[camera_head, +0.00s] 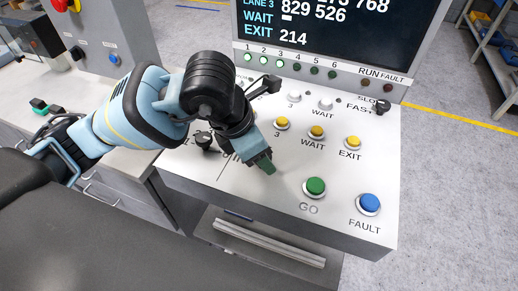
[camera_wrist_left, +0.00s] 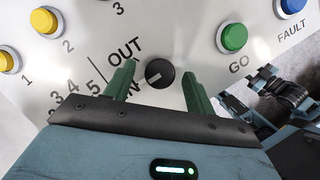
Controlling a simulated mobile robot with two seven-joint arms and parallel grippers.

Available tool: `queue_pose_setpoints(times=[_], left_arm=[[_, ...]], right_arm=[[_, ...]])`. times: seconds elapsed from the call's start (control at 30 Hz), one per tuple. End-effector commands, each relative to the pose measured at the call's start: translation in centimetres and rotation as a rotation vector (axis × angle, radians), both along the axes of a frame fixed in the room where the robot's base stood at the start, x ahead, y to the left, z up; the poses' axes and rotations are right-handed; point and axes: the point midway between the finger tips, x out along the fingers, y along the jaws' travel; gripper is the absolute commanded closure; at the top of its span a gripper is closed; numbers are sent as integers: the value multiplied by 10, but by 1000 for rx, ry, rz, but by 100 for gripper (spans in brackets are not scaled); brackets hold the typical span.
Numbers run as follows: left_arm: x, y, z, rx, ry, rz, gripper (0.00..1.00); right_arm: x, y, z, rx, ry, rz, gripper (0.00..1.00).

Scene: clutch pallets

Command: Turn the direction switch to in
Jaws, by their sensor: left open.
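The direction switch is a round black knob (camera_wrist_left: 160,73) with a pale mark on its left side, beside the OUT and partly covered IN lettering. The mark points down-left in the left wrist view; I cannot tell its exact setting. My left gripper (camera_wrist_left: 157,88) is open, its green fingertips on either side of the knob, with no clear contact. In the head view my left gripper (camera_head: 265,164) is low over the sloped panel (camera_head: 240,187) and hides the direction switch.
Another black knob (camera_head: 203,141) stands left of my gripper. A green GO button (camera_head: 315,186) and blue FAULT button (camera_head: 368,203) are to the right. Yellow buttons, including EXIT (camera_head: 353,142), lie farther back. A display screen (camera_head: 330,25) rises behind the panel.

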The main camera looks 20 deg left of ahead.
Motion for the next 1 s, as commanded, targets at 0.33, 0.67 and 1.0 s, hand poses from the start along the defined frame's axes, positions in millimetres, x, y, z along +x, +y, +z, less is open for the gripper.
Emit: queue_pose_setpoints(times=[0.33,0.67,1.0], left_arm=[[-9,10,35,-1,-6,1,45],[-20,21,70,0,-3,1,45],[-21,22,72,0,0,0,45]], right_arm=[[3,0,4,0,-9,0,64],[6,0,8,1,-18,-1,64],[5,0,7,1,-16,-1,64]])
